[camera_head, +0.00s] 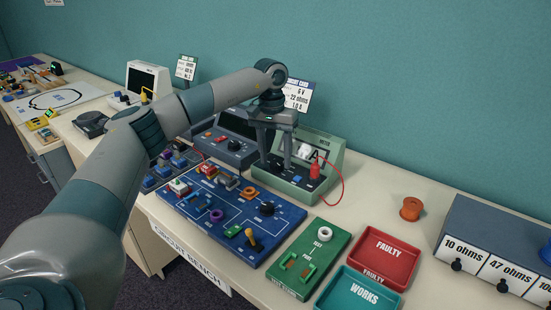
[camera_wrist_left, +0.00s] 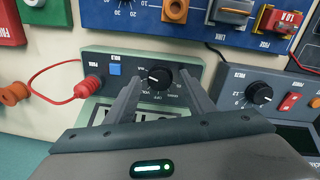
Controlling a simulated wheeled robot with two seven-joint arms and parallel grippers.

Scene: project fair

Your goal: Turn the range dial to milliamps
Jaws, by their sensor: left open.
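The grey-green meter (camera_head: 297,189) stands at the back of the bench, below my left gripper (camera_head: 275,161). Its round black range dial (camera_wrist_left: 158,77) with a white pointer mark shows in the left wrist view. My right gripper is in neither view.
A red plug (camera_wrist_left: 88,88) with a looping lead and a blue button (camera_wrist_left: 115,69) sit beside the dial. A dark power supply (camera_head: 235,147) stands close left. The blue circuit board (camera_head: 205,222) lies in front; a green fuse tester (camera_head: 290,278) and red tray (camera_head: 408,246) are nearer right.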

